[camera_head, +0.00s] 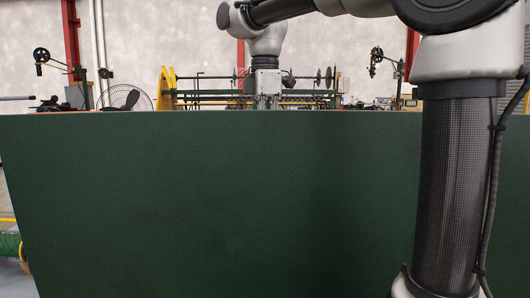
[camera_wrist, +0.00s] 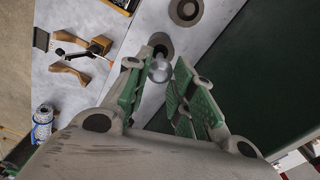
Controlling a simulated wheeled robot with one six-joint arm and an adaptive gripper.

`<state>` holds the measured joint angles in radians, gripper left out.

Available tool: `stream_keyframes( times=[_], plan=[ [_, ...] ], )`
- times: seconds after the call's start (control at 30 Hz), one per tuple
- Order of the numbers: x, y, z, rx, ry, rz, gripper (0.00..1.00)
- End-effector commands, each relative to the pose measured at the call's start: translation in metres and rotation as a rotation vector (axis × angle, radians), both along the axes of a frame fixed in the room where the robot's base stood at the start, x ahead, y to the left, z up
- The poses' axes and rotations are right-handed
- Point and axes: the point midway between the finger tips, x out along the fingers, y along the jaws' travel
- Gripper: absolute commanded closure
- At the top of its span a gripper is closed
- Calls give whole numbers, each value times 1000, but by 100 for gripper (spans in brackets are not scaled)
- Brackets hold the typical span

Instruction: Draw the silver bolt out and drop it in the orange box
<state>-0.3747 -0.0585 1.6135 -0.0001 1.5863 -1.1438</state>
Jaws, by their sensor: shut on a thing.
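In the wrist view, the silver bolt (camera_wrist: 160,71) shows a round shiny head between the green-padded fingers of my gripper (camera_wrist: 158,78). The gripper is shut on it, with the bolt's head near the fingertips. A dark round socket (camera_wrist: 161,42) in a pale plate lies just past the head. I cannot tell how much of the bolt is inside it. A dark box with an orange edge (camera_wrist: 118,4) is cut off at the top; I cannot tell whether it is the orange box.
A second round socket (camera_wrist: 186,10) sits further along the plate. Left of it, a grey surface holds brown wooden pieces (camera_wrist: 98,46) and a blue-and-white spool (camera_wrist: 42,122). A large green panel (camera_head: 210,200) fills the head view.

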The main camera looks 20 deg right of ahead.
Motion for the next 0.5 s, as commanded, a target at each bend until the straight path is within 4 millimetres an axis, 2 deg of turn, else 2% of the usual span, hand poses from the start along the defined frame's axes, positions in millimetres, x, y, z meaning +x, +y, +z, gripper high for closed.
stream_keyframes(
  times=[0.1,0.3,0.5],
  plan=[
    [1,0,34,2,-5,0,100],
    [1,0,82,1,-3,0,100],
    [0,0,106,1,-1,0,100]
  ],
)
